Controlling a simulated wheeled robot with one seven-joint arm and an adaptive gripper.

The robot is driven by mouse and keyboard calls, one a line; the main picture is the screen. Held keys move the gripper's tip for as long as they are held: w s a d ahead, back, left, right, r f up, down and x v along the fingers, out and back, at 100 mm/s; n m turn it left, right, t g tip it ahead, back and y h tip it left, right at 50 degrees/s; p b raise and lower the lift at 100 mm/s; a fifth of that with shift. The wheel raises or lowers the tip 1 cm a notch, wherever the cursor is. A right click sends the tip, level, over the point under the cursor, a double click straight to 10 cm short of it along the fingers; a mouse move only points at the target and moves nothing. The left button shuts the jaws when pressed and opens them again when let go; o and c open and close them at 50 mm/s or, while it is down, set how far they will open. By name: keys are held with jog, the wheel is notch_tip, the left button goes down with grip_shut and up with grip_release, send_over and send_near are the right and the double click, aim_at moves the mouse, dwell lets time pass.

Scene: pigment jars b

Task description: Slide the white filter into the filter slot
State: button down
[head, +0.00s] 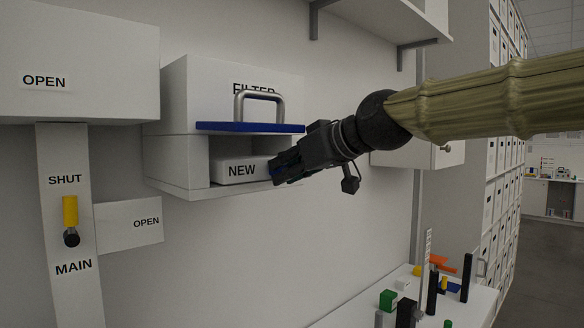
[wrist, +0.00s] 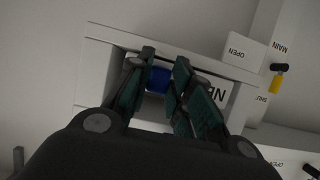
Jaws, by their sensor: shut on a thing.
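The white filter (head: 238,170), marked NEW, sits in the open bay (head: 176,180) below the box marked FILTER (head: 225,85). My gripper (head: 279,170) is at the filter's right end in the head view. In the wrist view, my gripper (wrist: 163,88) has its fingers closed around a blue piece (wrist: 158,79) beside the white filter (wrist: 211,91). The fingers hide part of that piece and its join to the filter. A blue bar (head: 250,127) with a metal handle (head: 259,96) above it runs along the FILTER box's lower front. No other slot opening is clearly visible.
A panel marked MAIN (head: 72,292) carries a yellow-handled lever (head: 71,212) at the left. A box marked OPEN (head: 75,50) juts out at upper left. A wall shelf (head: 390,22) is above my arm. A table (head: 355,310) with small objects stands lower right.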

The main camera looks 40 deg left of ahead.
jog(key=c, duration=1.2)
grip_release()
